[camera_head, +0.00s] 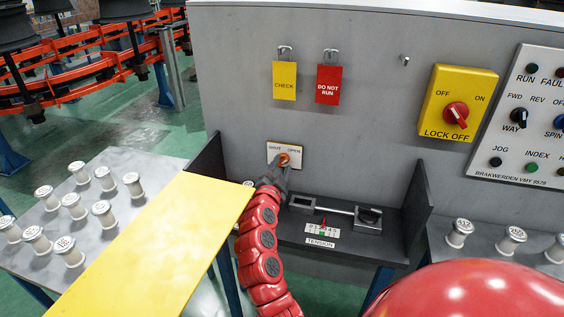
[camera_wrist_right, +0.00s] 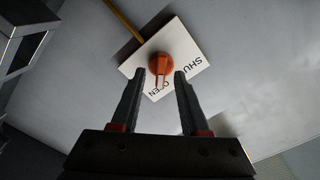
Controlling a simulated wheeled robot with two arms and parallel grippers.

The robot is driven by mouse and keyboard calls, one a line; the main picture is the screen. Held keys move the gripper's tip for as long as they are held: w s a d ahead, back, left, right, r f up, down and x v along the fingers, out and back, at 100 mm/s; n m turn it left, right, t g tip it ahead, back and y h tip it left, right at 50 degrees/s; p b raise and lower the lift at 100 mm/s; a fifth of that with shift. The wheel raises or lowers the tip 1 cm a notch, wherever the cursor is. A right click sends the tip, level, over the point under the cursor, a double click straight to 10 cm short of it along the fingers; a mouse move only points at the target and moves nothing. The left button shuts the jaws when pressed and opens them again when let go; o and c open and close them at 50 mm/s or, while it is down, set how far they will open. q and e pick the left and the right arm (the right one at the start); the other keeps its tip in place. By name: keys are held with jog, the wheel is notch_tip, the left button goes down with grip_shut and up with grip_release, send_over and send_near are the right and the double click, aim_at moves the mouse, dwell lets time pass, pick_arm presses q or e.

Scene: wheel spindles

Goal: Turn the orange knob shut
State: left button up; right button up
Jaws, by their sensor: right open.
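The orange knob (camera_head: 284,158) sits on a small white plate (camera_head: 275,148) on the grey upright panel, with SHUT printed left and OPEN right. In the right wrist view the orange knob (camera_wrist_right: 161,66) has its handle pointing toward the word OPEN on the white plate (camera_wrist_right: 190,55). My right gripper (camera_head: 279,165) is at the knob, partly covering it in the head view. In the wrist view the right gripper (camera_wrist_right: 160,76) is open, with one fingertip on each side of the knob's handle; contact cannot be told. My left gripper is not in view.
A dark shelf (camera_head: 330,239) with a tension gauge lies just below right. Yellow CHECK (camera_head: 284,82) and red DO NOT RUN (camera_head: 328,86) tags hang above. A lock-off switch (camera_head: 456,103) is at right. A yellow board (camera_head: 165,255) and a spool table (camera_head: 120,205) are left.

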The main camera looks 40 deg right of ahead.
jog(key=shift+w+d+r, duration=0.1)
jog(key=shift+w+d, duration=0.25)
grip_shut()
